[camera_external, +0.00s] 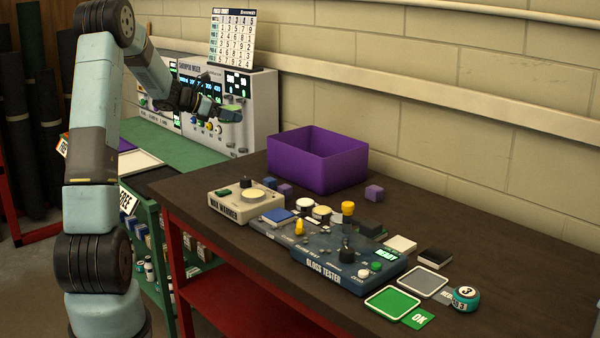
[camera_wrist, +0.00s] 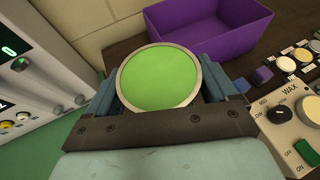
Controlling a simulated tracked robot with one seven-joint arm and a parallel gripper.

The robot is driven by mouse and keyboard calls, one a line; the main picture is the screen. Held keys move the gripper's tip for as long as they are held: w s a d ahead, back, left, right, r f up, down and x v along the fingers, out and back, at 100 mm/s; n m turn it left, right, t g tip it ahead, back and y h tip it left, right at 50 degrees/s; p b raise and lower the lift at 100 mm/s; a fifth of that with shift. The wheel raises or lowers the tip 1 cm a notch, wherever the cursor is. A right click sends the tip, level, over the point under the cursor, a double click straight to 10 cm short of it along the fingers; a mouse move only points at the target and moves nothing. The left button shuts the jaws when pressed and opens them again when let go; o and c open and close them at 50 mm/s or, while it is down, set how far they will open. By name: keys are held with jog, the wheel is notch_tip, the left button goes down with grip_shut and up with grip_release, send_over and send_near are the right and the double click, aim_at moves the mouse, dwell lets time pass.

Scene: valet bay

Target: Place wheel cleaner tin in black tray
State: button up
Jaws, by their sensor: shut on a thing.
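My gripper (camera_external: 222,112) is raised in front of the grey machine, left of the purple bin. It is shut on a round tin (camera_wrist: 160,75) with a flat green top and a pale rim. In the wrist view the jaws (camera_wrist: 160,97) sit on either side of the tin. An open purple bin (camera_external: 318,175) stands empty-looking at the back of the dark table.
The wax warmer (camera_external: 246,203) and gloss tester (camera_external: 335,255) fill the table's front, with small blocks around them. A teal tin marked 3 (camera_external: 465,299) stands at the right by green and grey pads. A black-topped block (camera_external: 435,257) lies nearby. The table's back right is clear.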

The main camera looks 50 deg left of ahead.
jog(key=s+a+n+y, duration=0.5)
jog(key=s+a+y, duration=0.1)
jog(key=s+a, duration=1.65)
notch_tip(320, 180, down, 14)
jog(key=w, duration=0.1)
jog(key=shift+t, duration=0.3)
jog(key=w+a+f, duration=0.4)
jog(key=a, duration=0.1)
jog(key=w+a+f, duration=0.4)
jog(key=w+f, duration=0.1)
jog(key=shift+w+a+f, duration=0.15)
jog(key=shift+a+f, duration=0.15)
jog(key=shift+a, duration=0.05)
jog(key=shift+w+a+f, duration=0.15)
jog(key=shift+w+f, duration=0.05)
jog(key=shift+f, duration=1.7)
jog(key=o, duration=1)
jog(key=shift+f, duration=0.1)
